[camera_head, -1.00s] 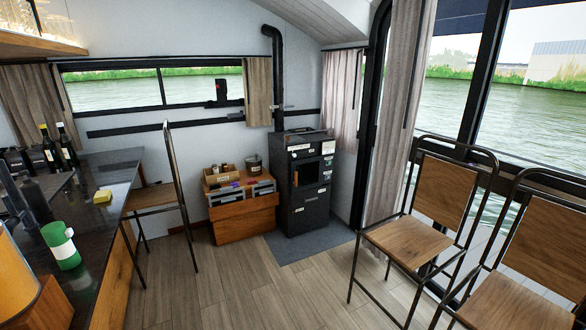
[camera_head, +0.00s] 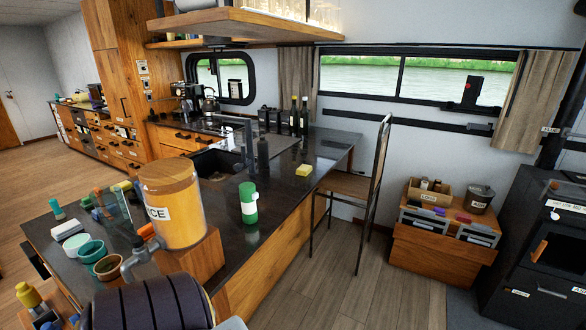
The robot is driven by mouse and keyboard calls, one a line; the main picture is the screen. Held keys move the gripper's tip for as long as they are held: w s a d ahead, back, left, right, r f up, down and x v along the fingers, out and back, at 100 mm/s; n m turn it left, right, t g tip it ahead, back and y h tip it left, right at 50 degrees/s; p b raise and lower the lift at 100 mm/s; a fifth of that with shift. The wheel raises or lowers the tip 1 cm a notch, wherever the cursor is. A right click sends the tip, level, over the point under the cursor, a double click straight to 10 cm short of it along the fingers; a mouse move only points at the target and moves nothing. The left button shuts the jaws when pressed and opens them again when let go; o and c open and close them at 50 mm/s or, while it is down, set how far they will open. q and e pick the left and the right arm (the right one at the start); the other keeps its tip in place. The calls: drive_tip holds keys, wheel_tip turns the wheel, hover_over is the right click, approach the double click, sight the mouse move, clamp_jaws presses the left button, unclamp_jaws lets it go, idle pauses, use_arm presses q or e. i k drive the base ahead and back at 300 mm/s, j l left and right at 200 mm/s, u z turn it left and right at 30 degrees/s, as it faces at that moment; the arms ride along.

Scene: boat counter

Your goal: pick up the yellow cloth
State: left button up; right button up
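A small yellow block-like item (camera_head: 304,169), which looks like the folded yellow cloth, lies on the dark counter (camera_head: 275,192) near its right edge. A green bottle with a white label (camera_head: 248,203) stands on the counter nearer to me, to the left of the cloth. Neither of my grippers shows in the head view.
A yellow juice dispenser (camera_head: 173,205) on a wooden stand is at the near counter end, beside green cups (camera_head: 92,252). Dark bottles (camera_head: 299,116) and a sink (camera_head: 216,164) are farther back. A chair (camera_head: 350,185) stands against the counter's right side.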

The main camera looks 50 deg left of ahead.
sight(304, 170)
drive_tip(key=i+u, duration=0.3)
drive_tip(key=i+l+u, duration=0.15)
drive_tip(key=i+u, duration=0.15)
drive_tip(key=i, duration=0.2)
drive_tip(key=i+l+u, duration=0.3)
drive_tip(key=i+j, duration=0.1)
drive_tip(key=i, duration=0.05)
